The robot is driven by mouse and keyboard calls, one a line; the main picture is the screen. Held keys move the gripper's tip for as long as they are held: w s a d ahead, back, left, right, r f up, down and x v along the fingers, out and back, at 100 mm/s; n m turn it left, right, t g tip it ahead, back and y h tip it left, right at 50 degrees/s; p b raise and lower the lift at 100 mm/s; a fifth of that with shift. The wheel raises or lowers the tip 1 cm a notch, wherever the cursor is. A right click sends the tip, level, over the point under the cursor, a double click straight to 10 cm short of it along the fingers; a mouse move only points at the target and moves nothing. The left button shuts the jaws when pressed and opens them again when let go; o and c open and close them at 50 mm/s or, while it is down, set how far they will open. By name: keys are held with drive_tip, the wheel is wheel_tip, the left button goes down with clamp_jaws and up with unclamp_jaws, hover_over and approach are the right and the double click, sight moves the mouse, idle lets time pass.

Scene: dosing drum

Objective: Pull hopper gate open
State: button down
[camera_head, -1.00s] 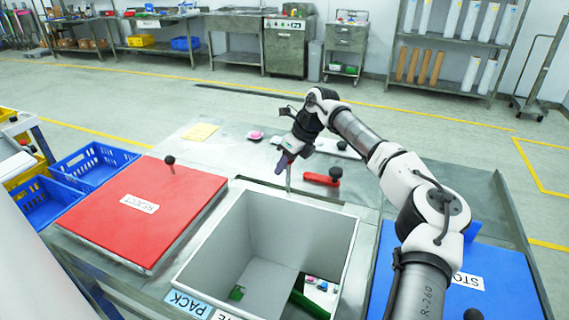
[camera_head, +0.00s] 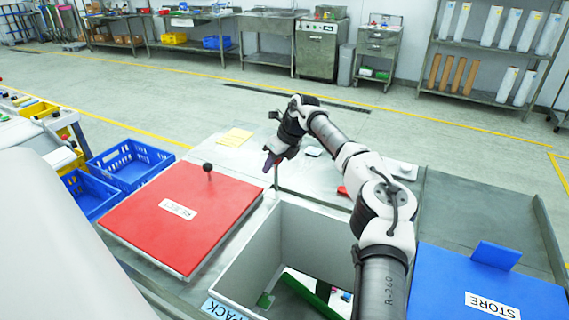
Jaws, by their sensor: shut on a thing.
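The open grey hopper (camera_head: 252,255) labelled PACK stands in the middle of the bench, between a red lid and a blue lid. Through its bottom I see green and white things, partly hidden by its walls and my arm. My gripper (camera_head: 271,166) is beyond the hopper's back left corner, low over the bench top. Its jaws are shut on a thin upright handle (camera_head: 276,180), whose lower end is beside the hopper's rim. The gate plate itself cannot be made out.
The red lid (camera_head: 165,235) marked REJECT has an upright black knob (camera_head: 207,167). The blue lid (camera_head: 455,270) marked STORE carries a raised blue tab (camera_head: 497,254).

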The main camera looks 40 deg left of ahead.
drive_tip(key=shift+s+a+r, duration=0.1)
drive_tip(key=shift+a+r, duration=0.05)
drive_tip(key=shift+a, duration=0.25)
drive_tip(key=c, duration=1.4)
unclamp_jaws()
drive_tip(key=shift+a, duration=0.1)
drive_tip(key=o, duration=0.3)
drive_tip(key=shift+a, duration=0.1)
drive_tip(key=shift+d, duration=0.2)
drive_tip(key=shift+d+r, duration=0.1)
drive_tip(key=shift+r, duration=0.15)
drive_tip(key=b+v, duration=0.2)
drive_tip(key=v, duration=1.1)
drive_tip(key=shift+b, duration=0.35)
